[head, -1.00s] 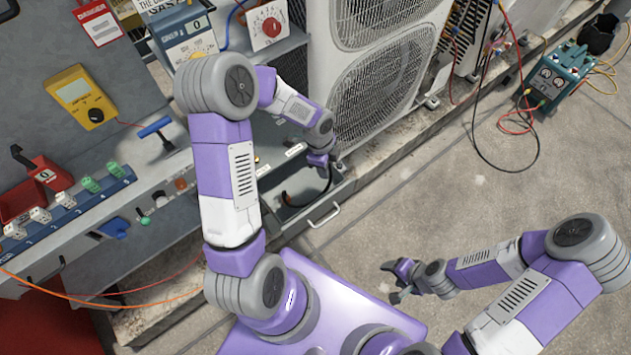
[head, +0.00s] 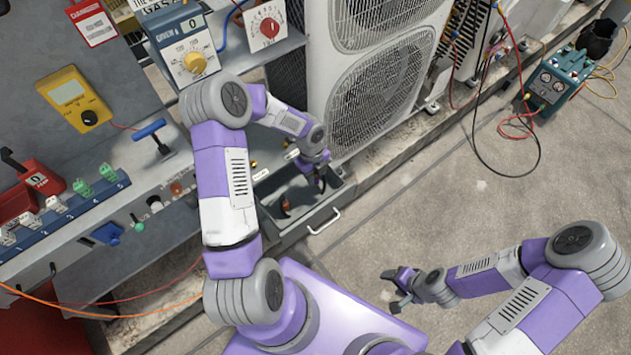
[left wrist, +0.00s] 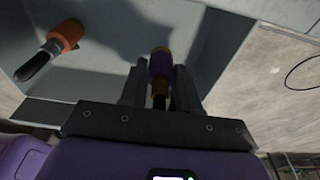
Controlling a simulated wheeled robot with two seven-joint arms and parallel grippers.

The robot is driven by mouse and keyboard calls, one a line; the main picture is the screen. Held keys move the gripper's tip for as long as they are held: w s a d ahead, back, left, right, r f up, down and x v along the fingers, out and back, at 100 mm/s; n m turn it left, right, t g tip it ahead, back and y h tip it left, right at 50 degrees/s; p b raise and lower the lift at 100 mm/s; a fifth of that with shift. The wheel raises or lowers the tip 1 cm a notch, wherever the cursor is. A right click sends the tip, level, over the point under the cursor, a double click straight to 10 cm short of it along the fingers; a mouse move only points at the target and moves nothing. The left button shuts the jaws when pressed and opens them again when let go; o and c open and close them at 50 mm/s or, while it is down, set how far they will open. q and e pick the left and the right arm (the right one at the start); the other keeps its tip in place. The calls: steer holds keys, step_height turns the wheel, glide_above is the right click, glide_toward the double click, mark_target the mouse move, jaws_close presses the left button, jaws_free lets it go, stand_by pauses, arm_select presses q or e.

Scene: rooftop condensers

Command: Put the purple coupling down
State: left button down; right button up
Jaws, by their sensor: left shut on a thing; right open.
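The purple coupling (left wrist: 161,64) shows in the left wrist view between the fingers of my left gripper (left wrist: 160,88), which is shut on it. It has a purple body, an orange band and a dark tip. In the head view my left gripper (head: 319,183) reaches into the open grey drawer (head: 335,196); the coupling is too small to make out there. Whether it touches the drawer floor I cannot tell. My right gripper (head: 394,290) is open and empty, above the paved floor.
An orange coupling with a black end (left wrist: 66,36) lies in the same drawer, left of the purple one in the left wrist view. The outdoor condenser unit (head: 380,95) stands behind the drawer. The workbench (head: 110,165) is at left. Open floor lies to the right.

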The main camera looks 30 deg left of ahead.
mark_target(316, 181)
arm_select(q)
steer(key=shift+f+b, duration=0.3)
steer(key=shift+f, duration=0.85)
steer(key=shift+f+b, duration=0.35)
steer(key=shift+f, duration=0.25)
steer(key=c, duration=0.8)
jaws_free()
steer(key=shift+r, duration=0.15)
steer(key=shift+r+p, duration=0.35)
steer(key=r+p, duration=0.1)
steer(key=r, duration=0.3)
steer(key=a+r+p, duration=0.1)
steer(key=r+p, duration=0.1)
steer(key=r, duration=0.2)
steer(key=r+p, duration=0.2)
steer(key=r, duration=0.2)
steer(key=shift+w+a, duration=0.35)
